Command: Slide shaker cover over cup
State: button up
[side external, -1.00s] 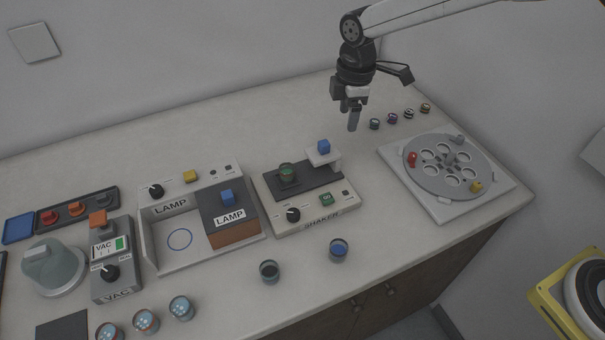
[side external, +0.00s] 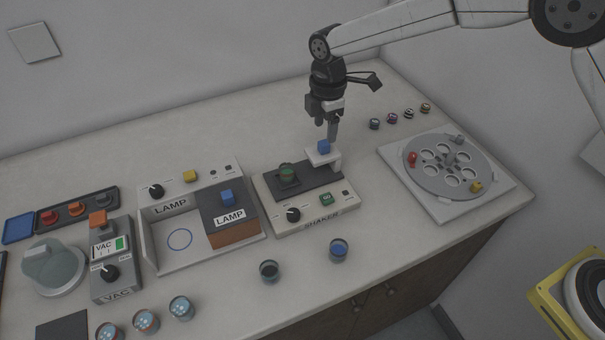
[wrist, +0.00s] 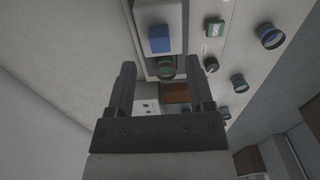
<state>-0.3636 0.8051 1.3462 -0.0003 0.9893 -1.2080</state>
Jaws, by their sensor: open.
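The shaker (side external: 318,219) is a light box with a dark recessed top, a black knob and a green button. A cup with green contents (side external: 288,174) stands on the left of its dark top; it also shows in the wrist view (wrist: 166,68). The shaker cover (side external: 318,158) is a pale piece with a blue block handle (side external: 323,146) at the right end of the shaker, beside the cup and not over it. My gripper (side external: 329,138) is open and empty, pointing down just above and behind the blue handle. The wrist view shows its two fingers (wrist: 161,90) apart.
Left of the shaker stands the lamp box (side external: 228,240) with its own blue-handled cover. A round carousel plate (side external: 412,185) is at right. Two loose cups (side external: 269,271) stand in front, and several small pucks (side external: 391,118) lie behind. The counter behind the shaker is clear.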

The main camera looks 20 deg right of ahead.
aim_at(324, 142)
jog(key=shift+f, duration=2.4)
grip_shut()
jog(key=shift+r, duration=0.1)
